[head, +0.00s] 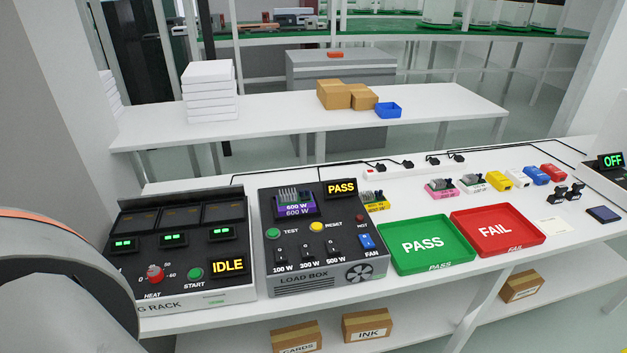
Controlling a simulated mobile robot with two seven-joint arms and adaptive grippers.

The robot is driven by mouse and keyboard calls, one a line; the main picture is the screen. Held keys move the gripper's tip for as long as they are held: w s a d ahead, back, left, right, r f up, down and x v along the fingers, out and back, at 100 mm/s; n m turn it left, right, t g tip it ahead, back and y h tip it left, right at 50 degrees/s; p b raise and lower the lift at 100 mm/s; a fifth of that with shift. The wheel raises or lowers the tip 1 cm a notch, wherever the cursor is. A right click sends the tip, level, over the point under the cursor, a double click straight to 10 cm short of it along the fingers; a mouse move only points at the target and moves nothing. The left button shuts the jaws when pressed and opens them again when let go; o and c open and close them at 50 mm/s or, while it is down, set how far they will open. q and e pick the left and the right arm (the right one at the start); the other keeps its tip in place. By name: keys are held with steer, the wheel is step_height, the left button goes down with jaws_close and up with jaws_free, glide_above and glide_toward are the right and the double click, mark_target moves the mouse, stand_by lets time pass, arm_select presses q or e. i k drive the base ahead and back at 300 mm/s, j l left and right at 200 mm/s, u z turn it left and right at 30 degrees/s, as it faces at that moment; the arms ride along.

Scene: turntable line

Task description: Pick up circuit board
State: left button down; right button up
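Several small circuit boards with grey finned parts show in the head view. A purple one (294,208) marked 600 W sits on top of the black load box (325,274), whose display reads PASS. A yellow board (376,204) lies just right of the load box, partly hidden by it. A pink board (441,189) and a white board (472,185) lie farther right, behind the trays. Neither gripper is in view; only a grey link of my arm shows at the lower left.
A green PASS tray (465,259) and a red FAIL tray (539,238) are empty. A black rack (236,293) reading IDLE stands at left. Yellow, blue and red blocks, a power strip (376,172) and a device reading OFF (611,161) are at right.

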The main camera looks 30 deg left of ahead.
mark_target(302, 202)
steer(key=u, duration=1.15)
